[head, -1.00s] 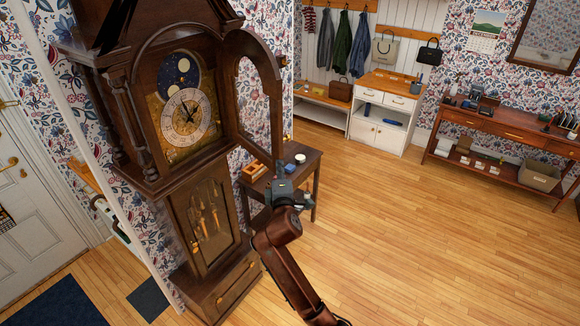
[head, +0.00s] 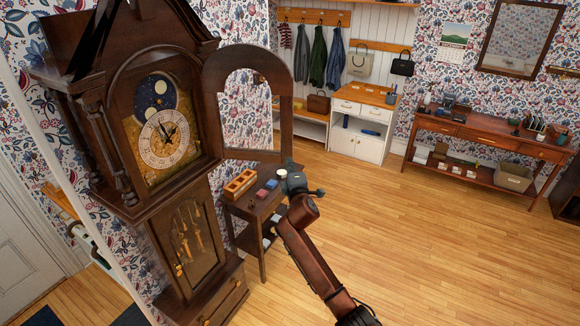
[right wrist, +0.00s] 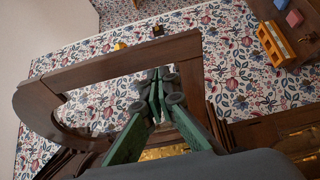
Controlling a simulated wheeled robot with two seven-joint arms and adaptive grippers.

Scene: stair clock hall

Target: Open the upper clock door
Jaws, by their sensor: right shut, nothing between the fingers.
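The tall dark wood clock stands at the left in the head view, with its dial (head: 164,139) uncovered. Its upper door (head: 284,110), an arched wooden frame, stands wide open to the right of the dial. My right gripper (head: 289,168) is by the door's lower right corner. In the right wrist view my right gripper (right wrist: 157,88) has its green fingers shut and empty, and the door frame (right wrist: 110,72) lies just beyond them. I cannot tell whether they touch it. My left gripper is out of view.
A small side table (head: 252,208) with an orange-brown tray (head: 240,184) and small blocks stands beside the clock, below my right gripper. The lower clock door (head: 186,240) is closed. The wood floor to the right is clear. A white cabinet (head: 358,142) and desk (head: 480,143) stand farther back.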

